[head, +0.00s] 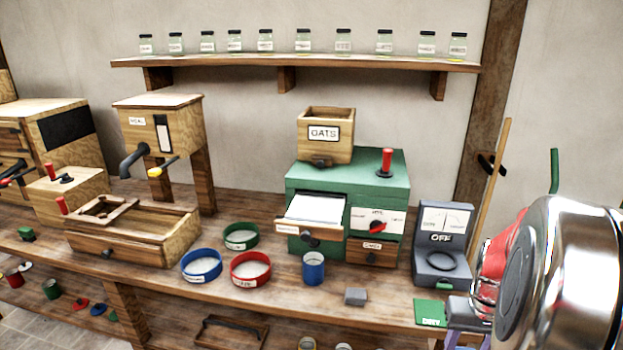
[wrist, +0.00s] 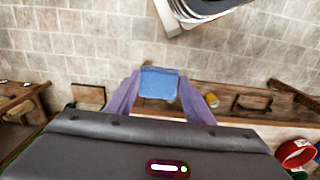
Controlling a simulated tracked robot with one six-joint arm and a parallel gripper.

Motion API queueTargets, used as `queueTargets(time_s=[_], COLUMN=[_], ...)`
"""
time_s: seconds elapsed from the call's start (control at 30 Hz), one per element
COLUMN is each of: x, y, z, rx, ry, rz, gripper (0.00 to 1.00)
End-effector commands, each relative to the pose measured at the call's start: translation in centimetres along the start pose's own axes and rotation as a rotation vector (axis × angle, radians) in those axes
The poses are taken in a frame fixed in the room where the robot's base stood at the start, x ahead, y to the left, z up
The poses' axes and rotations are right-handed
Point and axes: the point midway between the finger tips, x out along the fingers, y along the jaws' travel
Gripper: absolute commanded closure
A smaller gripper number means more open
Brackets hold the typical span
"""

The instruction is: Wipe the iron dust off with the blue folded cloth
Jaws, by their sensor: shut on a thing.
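My gripper (wrist: 160,78) has purple fingers and is shut on the blue folded cloth (wrist: 160,84), which shows between the fingertips in the wrist view. In the head view part of my gripper (head: 466,338) shows at the bottom right, beside the bench's front right corner; the cloth cannot be made out there. In the wrist view the cloth appears against the floor tiles and the bench's front edge. I cannot make out any iron dust in either view.
Little bench is clear.

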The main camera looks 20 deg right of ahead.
Motion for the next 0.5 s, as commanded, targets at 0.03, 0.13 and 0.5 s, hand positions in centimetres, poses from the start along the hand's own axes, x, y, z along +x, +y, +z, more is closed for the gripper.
queueTargets(time_s=[0.03, 0.13, 0.5], x=[-0.1, -0.4, -1.2], y=[-0.3, -1.0, -4.4], z=[-0.5, -1.6, -5.3], rx=[0.003, 0.009, -0.003], ry=[0.0, -0.001, -0.001], rz=[0.0, 0.0, 0.0], gripper=[0.7, 0.7, 0.7])
